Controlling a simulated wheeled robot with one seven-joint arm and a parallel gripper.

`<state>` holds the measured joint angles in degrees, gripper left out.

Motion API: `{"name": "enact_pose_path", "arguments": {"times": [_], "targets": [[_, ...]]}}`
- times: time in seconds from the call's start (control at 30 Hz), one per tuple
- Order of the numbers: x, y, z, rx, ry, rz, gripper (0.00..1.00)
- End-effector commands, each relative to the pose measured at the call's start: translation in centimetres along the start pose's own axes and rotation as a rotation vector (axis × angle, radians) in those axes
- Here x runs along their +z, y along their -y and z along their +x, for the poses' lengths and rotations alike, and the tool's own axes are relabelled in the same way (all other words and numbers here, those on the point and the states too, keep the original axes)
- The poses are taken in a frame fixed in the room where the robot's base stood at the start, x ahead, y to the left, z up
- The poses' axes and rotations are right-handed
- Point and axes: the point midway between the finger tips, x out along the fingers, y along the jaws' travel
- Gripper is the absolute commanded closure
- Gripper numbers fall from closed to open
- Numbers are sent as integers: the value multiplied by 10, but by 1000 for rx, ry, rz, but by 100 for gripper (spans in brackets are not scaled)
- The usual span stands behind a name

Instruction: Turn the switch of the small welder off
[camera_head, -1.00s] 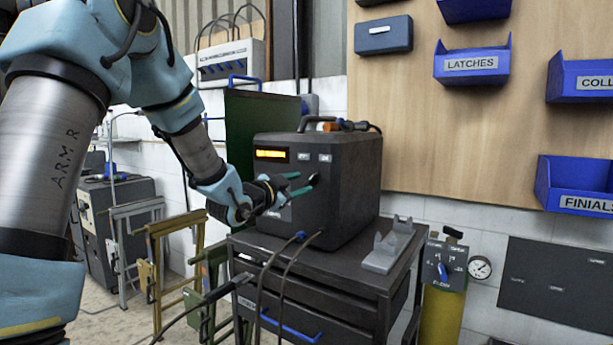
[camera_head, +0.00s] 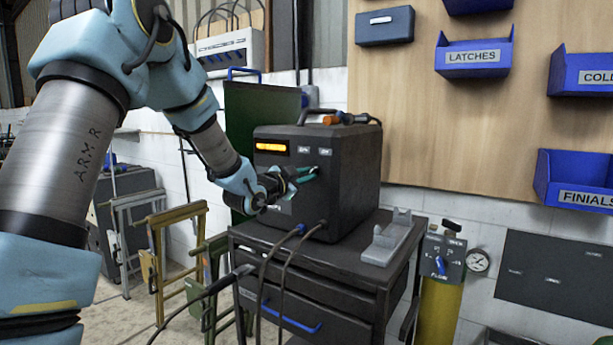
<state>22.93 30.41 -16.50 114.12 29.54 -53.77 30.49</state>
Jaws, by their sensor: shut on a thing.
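The small welder (camera_head: 345,175) is a dark box with an orange lit display (camera_head: 271,147) on its front. It stands on a dark drawer cart. Two small labels sit side by side at the upper right of its front, too small to read surely. My gripper (camera_head: 308,174) comes from the left, its green-tipped fingers at the welder's front just below these labels. It is shut on the switch there, which the fingers mostly hide. I cannot tell which way the switch points.
Two cables (camera_head: 283,270) hang from the welder's front over the cart (camera_head: 340,262). A grey bracket (camera_head: 393,238) lies on the cart's right side. A yellow cylinder with a gauge (camera_head: 479,262) stands to the right. Metal stands (camera_head: 172,262) are at the left.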

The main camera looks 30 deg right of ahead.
Motion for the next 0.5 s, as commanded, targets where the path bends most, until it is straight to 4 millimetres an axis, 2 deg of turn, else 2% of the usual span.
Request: {"name": "enact_pose_path", "arguments": {"times": [0.5], "targets": [[0, 0, 0, 1, 0, -2, 100]]}}
